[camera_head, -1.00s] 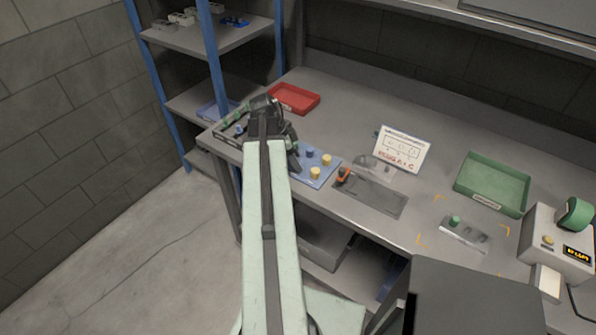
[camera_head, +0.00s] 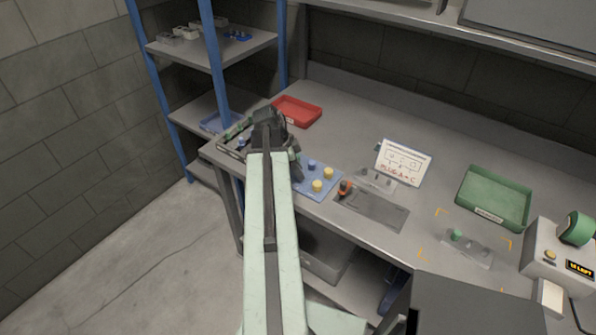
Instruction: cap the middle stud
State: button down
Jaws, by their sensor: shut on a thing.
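A pale plate (camera_head: 466,249) with a row of small studs lies between yellow corner marks at the right of the bench. A green cap (camera_head: 456,234) sits at its left end. The middle stud (camera_head: 473,244) looks bare, though it is small and blurred. My gripper (camera_head: 288,143) is at the far end of my arm, over the left part of the bench, far from the plate. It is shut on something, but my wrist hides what. A blue mat (camera_head: 302,186) beside it bears blue caps (camera_head: 311,164) and yellow caps (camera_head: 317,185).
A grey mat (camera_head: 375,211) with an orange-and-black item (camera_head: 345,187) lies mid-bench, by a propped sign (camera_head: 402,163). A red tray (camera_head: 297,112) is at the back left, a green tray (camera_head: 494,198) at the right. A boxy device (camera_head: 557,255) stands far right. A dark rack (camera_head: 232,147) is beside my gripper.

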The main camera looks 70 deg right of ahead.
notch_tip(320, 180, up, 8)
jog(key=p, duration=0.7)
jog(key=shift+r, duration=0.25)
jog(key=shift+f, duration=0.1)
